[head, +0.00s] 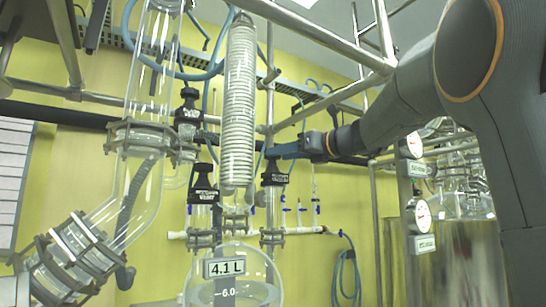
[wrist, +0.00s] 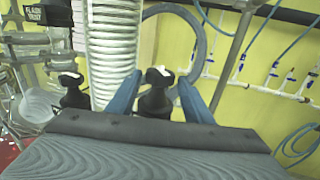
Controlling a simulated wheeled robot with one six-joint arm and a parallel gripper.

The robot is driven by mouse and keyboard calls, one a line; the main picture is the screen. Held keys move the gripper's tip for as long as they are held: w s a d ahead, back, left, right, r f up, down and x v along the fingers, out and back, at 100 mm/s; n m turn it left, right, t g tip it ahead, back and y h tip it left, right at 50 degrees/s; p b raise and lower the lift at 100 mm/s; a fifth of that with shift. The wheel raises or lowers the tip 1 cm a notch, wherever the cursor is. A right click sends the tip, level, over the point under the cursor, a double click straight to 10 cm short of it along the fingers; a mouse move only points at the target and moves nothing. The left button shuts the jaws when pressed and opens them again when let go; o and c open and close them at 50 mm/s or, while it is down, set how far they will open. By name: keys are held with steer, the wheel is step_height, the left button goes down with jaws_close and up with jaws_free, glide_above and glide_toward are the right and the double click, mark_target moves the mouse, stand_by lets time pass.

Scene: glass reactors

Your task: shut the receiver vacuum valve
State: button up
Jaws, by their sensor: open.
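A black valve knob with a label (head: 274,178) sits on a glass stem right of the white coil, in the head view. Its label is too small to read, so I cannot confirm it is the receiver vacuum valve. In the wrist view this knob (wrist: 157,78) stands between the two blue fingers, with a gap on each side. My gripper (head: 284,151) is open and reaches in from the right at the knob's top. It also shows in the wrist view (wrist: 160,92). The knob's lower part is hidden behind the gripper body in the wrist view.
Another labelled black valve (head: 203,190) stands to the left, with a third (head: 188,108) higher up. The white coil (head: 238,105) is close left of my gripper. A glass vessel marked 4.1 L (head: 250,284) is below. Metal frame bars (head: 325,103) run close above my arm.

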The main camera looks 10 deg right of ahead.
mark_target(272, 159)
steer(key=x, duration=0.4)
steer(key=shift+w+a+p, duration=0.1)
steer(key=shift+p, duration=0.3)
steer(key=shift+f, duration=0.1)
steer(key=shift+c, duration=0.4)
steer(key=c, duration=0.7)
steer(key=shift+m+h, duration=0.3)
steer(key=shift+h, duration=0.1)
steer(key=m+t+h, duration=0.2)
steer(key=m+h, duration=0.1)
steer(key=h, duration=0.1)
steer(key=shift+a+h, duration=0.15)
steer(key=shift+h, duration=0.25)
steer(key=shift+m+t+h+p, duration=0.55)
steer(key=shift+m+h, duration=0.85)
steer(key=shift+h, duration=0.5)
steer(key=shift+m+h, duration=0.5)
steer(key=shift+h, duration=0.3)
